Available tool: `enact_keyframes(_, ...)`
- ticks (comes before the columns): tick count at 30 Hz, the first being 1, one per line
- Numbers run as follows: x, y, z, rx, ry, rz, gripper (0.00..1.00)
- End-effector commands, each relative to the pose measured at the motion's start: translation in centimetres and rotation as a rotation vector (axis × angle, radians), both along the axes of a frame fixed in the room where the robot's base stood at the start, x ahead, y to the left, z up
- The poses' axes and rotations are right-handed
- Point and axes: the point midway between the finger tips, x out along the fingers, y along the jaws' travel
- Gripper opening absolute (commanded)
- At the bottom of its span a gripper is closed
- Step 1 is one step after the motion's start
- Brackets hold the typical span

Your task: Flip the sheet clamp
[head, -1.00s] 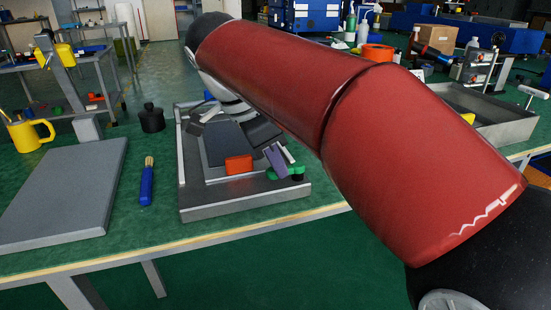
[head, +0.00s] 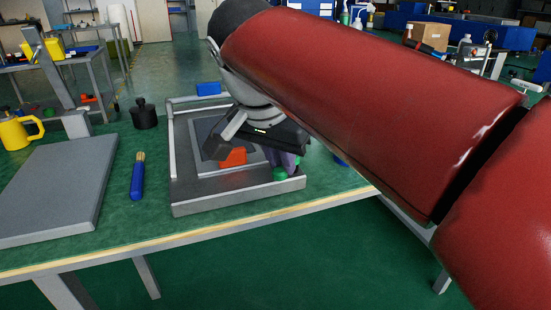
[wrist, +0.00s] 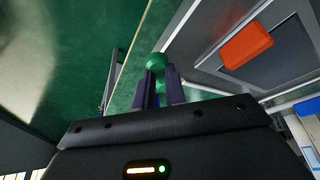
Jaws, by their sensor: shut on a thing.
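The sheet clamp shows only as a green-knobbed part (head: 279,174) at the front right corner of a grey metal fixture (head: 200,207). Its round green knob (wrist: 157,60) shows at the fingertips in the wrist view, with more green between the fingers. My gripper (head: 283,160) points down at that corner, and its purple fingers (wrist: 160,80) are shut on the green clamp part. The rest of the clamp is hidden by the fingers and gripper body. A red-orange block (head: 233,156) lies on the fixture's dark plate, left of my fingers, and shows in the wrist view (wrist: 247,45).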

Motion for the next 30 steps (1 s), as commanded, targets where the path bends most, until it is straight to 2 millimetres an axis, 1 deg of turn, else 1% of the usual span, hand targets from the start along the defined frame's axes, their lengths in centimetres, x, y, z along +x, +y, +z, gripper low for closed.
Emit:
enact_keyframes(9,-0.5,-1.2,0.0,0.002,-0.002,0.293,0.00)
enact_keyframes(18,-0.7,-2.1,0.1,0.001,-0.002,0.527,0.00)
enact_keyframes(24,-0.7,-2.5,0.1,0.000,-0.001,0.629,0.00)
enact_keyframes(30,-0.6,-2.7,0.1,0.001,-0.001,0.684,0.00)
